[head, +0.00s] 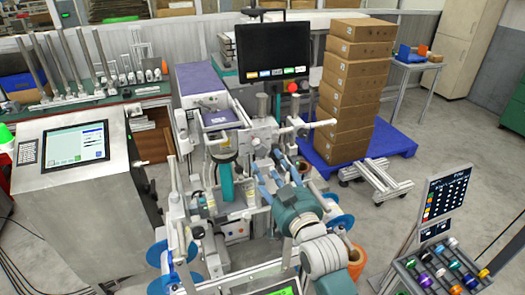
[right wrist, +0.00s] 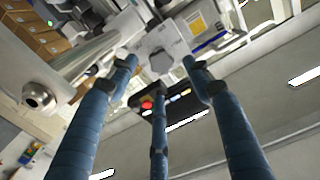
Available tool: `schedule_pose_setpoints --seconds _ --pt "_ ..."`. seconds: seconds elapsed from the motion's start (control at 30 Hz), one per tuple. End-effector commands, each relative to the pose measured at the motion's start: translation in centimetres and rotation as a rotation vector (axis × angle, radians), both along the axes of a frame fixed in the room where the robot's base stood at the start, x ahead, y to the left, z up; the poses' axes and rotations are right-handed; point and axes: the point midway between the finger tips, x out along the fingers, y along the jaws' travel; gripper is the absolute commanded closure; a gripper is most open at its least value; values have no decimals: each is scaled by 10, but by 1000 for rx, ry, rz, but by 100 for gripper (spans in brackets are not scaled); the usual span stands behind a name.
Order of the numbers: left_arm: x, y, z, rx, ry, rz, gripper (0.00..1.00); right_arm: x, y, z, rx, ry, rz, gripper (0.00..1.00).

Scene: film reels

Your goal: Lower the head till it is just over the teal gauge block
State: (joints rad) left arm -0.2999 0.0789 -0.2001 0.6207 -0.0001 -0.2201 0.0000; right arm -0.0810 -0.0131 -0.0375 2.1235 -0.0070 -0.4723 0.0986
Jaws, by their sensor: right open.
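A teal block (head: 226,182), likely the gauge block, stands upright in the middle of the machine in the head view. Directly above it is a grey head unit with a purple-topped box (head: 219,118) and a dark rounded underside (head: 221,152). I cannot tell how wide the gap between them is. My right gripper (head: 263,172) is right of the teal block, its blue fingers pointing toward the machine's column. In the right wrist view its three fingers (right wrist: 159,75) are spread, with a grey hexagonal knob (right wrist: 160,63) in front of them. My left gripper is out of view.
A dark monitor (head: 274,52) with a red button stands behind the machine. Stacked cartons (head: 352,90) on a blue pallet (head: 395,140) stand right. A control cabinet with a screen (head: 76,146) is at left. White rods and blue reels (head: 158,254) crowd the machine's front.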

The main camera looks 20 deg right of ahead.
Motion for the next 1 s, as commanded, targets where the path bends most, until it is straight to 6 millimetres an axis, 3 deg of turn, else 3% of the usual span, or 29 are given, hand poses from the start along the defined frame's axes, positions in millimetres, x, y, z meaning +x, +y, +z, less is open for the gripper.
schedule_pose_setpoints --seconds 0.1,0.33,0.77,1.0 --pt "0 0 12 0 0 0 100 25 1 4 0 0 0 50" --pt "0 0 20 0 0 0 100 56 2 2 0 0 1 50" --pt "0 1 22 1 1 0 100 66 3 0 -1 0 1 50" --pt "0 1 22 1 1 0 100 66 3 0 -1 1 2 94"
